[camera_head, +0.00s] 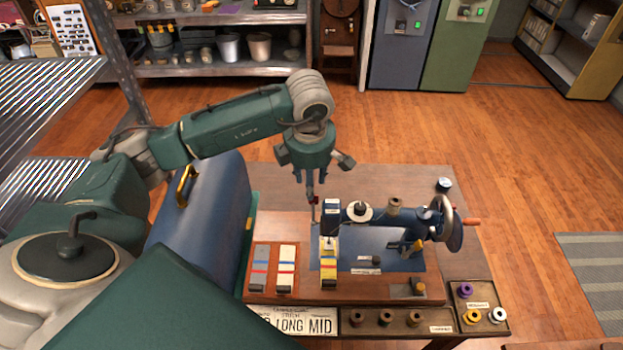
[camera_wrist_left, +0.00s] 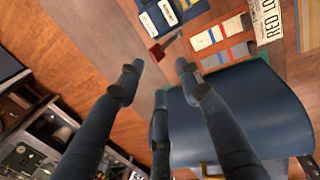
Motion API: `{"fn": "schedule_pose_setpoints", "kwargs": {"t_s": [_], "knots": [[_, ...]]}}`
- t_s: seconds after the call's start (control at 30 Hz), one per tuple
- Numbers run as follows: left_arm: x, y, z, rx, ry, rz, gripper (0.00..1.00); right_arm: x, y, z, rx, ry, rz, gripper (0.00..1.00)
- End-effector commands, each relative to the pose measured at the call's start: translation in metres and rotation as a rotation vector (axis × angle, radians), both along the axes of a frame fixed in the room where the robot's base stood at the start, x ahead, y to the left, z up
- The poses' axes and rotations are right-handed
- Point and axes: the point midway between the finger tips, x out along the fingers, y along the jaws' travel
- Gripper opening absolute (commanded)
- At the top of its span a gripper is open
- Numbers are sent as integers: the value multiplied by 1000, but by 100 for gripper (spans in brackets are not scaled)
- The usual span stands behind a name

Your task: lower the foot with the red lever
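A dark blue sewing machine (camera_head: 380,216) stands on a wooden base (camera_head: 300,228). A small red lever (camera_head: 315,200) juts out at the left of its head, and it also shows in the left wrist view (camera_wrist_left: 157,51). A yellow striped cloth strip (camera_head: 328,272) lies under the head; the foot itself is too small to make out. My left gripper (camera_head: 310,184) points down above the lever. In the left wrist view its fingers (camera_wrist_left: 158,72) are spread apart with nothing between them. The lever lies beyond the fingertips; contact cannot be told. My right gripper is not in view.
A blue case (camera_head: 215,225) stands left of the machine. Grey (camera_head: 261,265) and cream (camera_head: 286,265) striped strips lie on the base. A sign (camera_head: 305,321) and a spool tray (camera_head: 400,331) line the front. A handwheel (camera_head: 449,225) is at the right.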

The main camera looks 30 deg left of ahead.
Motion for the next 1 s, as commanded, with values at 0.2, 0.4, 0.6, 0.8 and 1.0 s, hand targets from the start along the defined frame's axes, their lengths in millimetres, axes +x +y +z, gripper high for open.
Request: {"fn": "schedule_pose_setpoints", "kwargs": {"t_s": [0.2,0.4,0.6,0.8,1.0], "knots": [[3,1,-18,-3,1,-1,36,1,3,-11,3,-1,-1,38],[5,2,-34,-3,1,-1,36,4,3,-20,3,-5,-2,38],[8,4,-52,-3,-1,-1,36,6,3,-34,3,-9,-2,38],[11,6,-67,-3,-1,-1,36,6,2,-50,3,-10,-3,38],[12,7,-71,-3,2,-1,36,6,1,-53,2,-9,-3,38]]}}
